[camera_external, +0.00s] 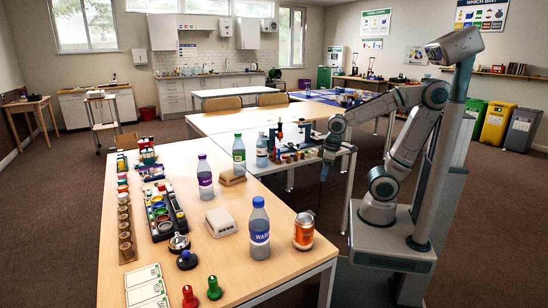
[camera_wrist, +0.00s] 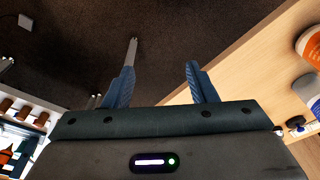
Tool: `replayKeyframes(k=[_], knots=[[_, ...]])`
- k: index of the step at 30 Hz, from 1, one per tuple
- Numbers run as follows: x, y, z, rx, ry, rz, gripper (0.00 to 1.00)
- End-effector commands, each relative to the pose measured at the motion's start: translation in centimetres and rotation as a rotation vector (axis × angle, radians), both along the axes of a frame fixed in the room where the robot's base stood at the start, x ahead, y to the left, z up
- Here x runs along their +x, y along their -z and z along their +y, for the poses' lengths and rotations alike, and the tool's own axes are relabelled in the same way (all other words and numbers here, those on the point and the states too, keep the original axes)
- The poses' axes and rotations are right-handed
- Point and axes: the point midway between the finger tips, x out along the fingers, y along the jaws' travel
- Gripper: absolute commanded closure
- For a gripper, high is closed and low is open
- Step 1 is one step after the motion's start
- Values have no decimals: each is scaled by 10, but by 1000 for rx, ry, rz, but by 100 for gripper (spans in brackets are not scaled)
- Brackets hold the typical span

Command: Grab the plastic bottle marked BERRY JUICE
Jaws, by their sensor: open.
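A clear plastic bottle with a purple label and purple cap (camera_external: 205,180) stands upright on the near wooden table (camera_external: 180,262), left of the middle; its label is too small to read, but purple suits berry juice. My gripper (camera_external: 324,172) hangs pointing down beyond the right edge of that table, well to the right of the purple bottle. In the wrist view my gripper (camera_wrist: 160,82) shows two spread blue fingers with nothing between them, over dark floor and beside a table edge. I cannot make out the purple bottle in the wrist view.
A green-labelled bottle (camera_external: 239,152) and another bottle (camera_external: 262,150) stand farther back. A beige box (camera_external: 221,222) and a brown block (camera_external: 232,177) lie near the purple bottle.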

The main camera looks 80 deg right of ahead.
Motion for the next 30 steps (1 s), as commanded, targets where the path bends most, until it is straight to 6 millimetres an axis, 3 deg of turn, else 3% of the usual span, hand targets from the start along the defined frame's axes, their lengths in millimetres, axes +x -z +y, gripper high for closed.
replayKeyframes(k=[20,23,25,30], knots=[[4,-4,0,0,-4,-1,43],[22,-20,2,1,-24,-5,43],[46,-38,4,1,-53,-12,43],[124,-88,13,5,-152,-36,43]])
